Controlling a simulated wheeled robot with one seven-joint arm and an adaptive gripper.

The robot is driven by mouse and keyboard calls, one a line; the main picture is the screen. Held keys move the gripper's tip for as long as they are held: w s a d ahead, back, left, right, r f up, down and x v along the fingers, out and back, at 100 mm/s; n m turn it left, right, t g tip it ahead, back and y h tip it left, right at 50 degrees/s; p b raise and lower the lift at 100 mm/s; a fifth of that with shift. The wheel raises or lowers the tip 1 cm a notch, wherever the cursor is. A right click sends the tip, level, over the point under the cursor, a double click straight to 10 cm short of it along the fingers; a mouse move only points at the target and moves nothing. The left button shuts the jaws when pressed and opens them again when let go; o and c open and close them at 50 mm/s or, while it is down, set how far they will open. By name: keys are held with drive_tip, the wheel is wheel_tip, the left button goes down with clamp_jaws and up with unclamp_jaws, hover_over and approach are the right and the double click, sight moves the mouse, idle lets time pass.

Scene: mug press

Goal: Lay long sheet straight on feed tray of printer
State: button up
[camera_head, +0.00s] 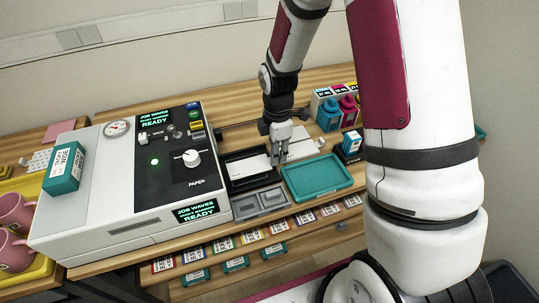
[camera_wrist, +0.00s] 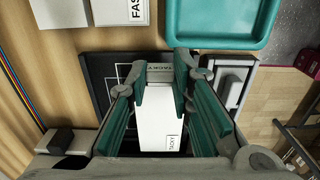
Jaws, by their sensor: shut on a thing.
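The long white sheet (camera_wrist: 160,120), marked TACKY, is between the teal-padded fingers of my gripper (camera_wrist: 161,82) in the wrist view. My gripper (camera_head: 279,157) is shut on it. In the head view the sheet (camera_head: 248,167) reaches left from my fingers over the black feed tray (camera_head: 232,186) beside the printer (camera_head: 100,205). In the wrist view the feed tray (camera_wrist: 97,72), with thin white outlines, lies under the sheet. The sheet looks roughly in line with the tray. My fingers hide part of its edges, and I cannot tell whether it touches the tray.
Another white sheet stack (camera_wrist: 120,12), marked FAS, lies beside the feed tray. Ink bottles (camera_head: 330,117) stand behind at right. A teal TACKY WIDE box (camera_head: 66,167) sits on the printer.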

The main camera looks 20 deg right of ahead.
drive_tip(key=w, duration=0.2)
drive_tip(key=shift+w+a+f, duration=0.15)
drive_tip(key=shift+w+a, duration=0.2)
drive_tip(key=shift+a, duration=0.05)
drive_tip(key=shift+f, duration=1.7)
drive_tip(key=shift+f, duration=0.15)
drive_tip(key=o, duration=0.4)
